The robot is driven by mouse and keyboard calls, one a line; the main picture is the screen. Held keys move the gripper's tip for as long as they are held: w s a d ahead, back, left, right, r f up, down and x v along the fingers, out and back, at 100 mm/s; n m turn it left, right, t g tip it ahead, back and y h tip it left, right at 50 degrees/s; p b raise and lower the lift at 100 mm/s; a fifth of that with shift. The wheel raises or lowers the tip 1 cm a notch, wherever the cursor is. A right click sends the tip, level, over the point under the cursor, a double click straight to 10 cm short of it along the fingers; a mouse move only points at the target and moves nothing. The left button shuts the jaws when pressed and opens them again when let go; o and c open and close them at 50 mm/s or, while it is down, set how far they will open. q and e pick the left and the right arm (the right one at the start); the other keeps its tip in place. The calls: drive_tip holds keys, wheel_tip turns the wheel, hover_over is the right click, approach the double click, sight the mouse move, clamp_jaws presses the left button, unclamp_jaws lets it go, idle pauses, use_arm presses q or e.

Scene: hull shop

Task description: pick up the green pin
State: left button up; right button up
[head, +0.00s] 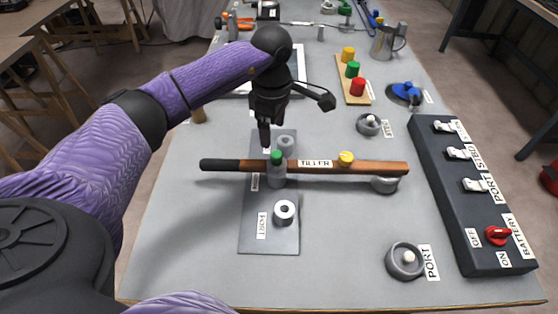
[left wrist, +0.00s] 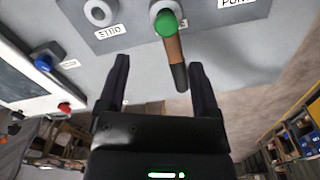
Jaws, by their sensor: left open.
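A green-topped pin (head: 277,156) stands at the tiller (head: 230,165), over the grey plate (head: 255,235); its lower part is hidden by the bar. The tiller is a brown bar with a black end and also carries a yellow knob (head: 346,158). My left gripper (head: 265,138) points down just behind and left of the green pin, apart from it, open and empty. In the left wrist view the green top (left wrist: 166,24) shows beyond the gap between the open fingers (left wrist: 160,65). Another green cap (head: 353,68) stands on a wooden strip farther back. My right gripper is out of view.
The wooden strip (head: 347,85) also holds a yellow and a red cap. A dark switch panel (head: 450,190) lines the right edge. Round fittings (head: 405,260) stand nearby, and a metal jug (head: 388,42) stands at the back. The table's front left is clear.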

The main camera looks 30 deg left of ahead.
sight(277, 154)
use_arm(q)
drive_tip(key=f, duration=0.3)
drive_tip(key=d+f+b, duration=0.1)
drive_tip(key=f, duration=0.1)
drive_tip(key=shift+s+f, duration=0.25)
drive_tip(key=shift+f, duration=0.15)
drive_tip(key=shift+c, duration=1.2)
clamp_jaws()
wheel_tip(277, 154, up, 10)
drive_tip(key=p, duration=0.2)
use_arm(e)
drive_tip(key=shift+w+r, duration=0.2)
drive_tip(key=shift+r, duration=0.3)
